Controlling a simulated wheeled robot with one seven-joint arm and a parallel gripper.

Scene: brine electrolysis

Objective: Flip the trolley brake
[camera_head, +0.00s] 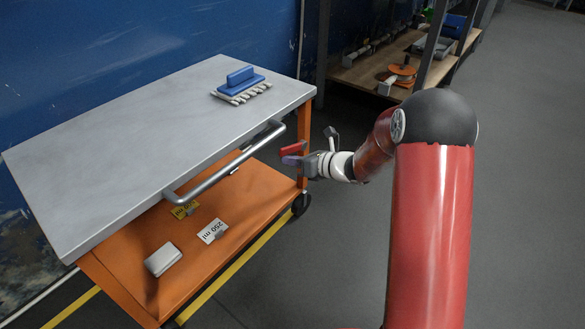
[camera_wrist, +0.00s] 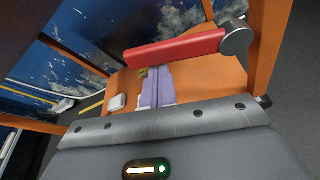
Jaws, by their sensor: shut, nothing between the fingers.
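The trolley (camera_head: 130,140) has a grey top, an orange frame and an orange lower shelf. Its brake looks to be the red lever (camera_wrist: 180,48), which has a round grey pivot at its right end in the wrist view. In the head view a small red piece (camera_head: 294,147), likely the same lever, shows at the trolley's right end, below the top. My gripper (camera_head: 285,159) is beside it, its purple fingers shut and empty. In the wrist view the shut fingers (camera_wrist: 155,75) point toward the lever and appear just below it; whether they touch it is unclear.
A grey handle bar (camera_head: 225,165) runs along the trolley's near side. A blue brush (camera_head: 241,83) lies on the top. A rack (camera_head: 365,78) stands behind. The floor (camera_head: 530,170) at right is clear.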

